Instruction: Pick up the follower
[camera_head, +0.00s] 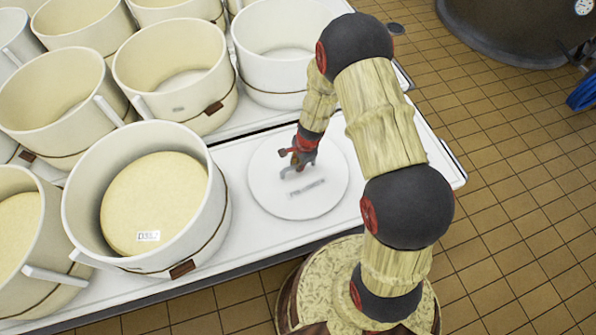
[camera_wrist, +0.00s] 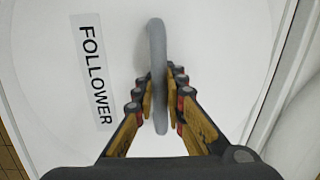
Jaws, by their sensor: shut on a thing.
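The follower (camera_head: 318,200) is a white round disc lying flat on the white table, right of the vat with cheese in it. In the wrist view the follower (camera_wrist: 60,60) fills most of the picture and bears a label reading FOLLOWER. A grey bar-shaped handle (camera_wrist: 157,40) stands up from it. My gripper (camera_head: 292,170) reaches down over the middle of the disc. In the wrist view my gripper (camera_wrist: 161,105) has its fingers on both sides of the handle, shut on it. I cannot tell whether the disc touches the table.
A white mould (camera_head: 145,200) holding a pale cheese stands close left of the follower. Several empty white moulds (camera_head: 175,75) crowd the table behind and to the left. The white table (camera_head: 425,150) is bare right of the disc. A dark vat (camera_head: 510,30) stands beyond on the tiled floor.

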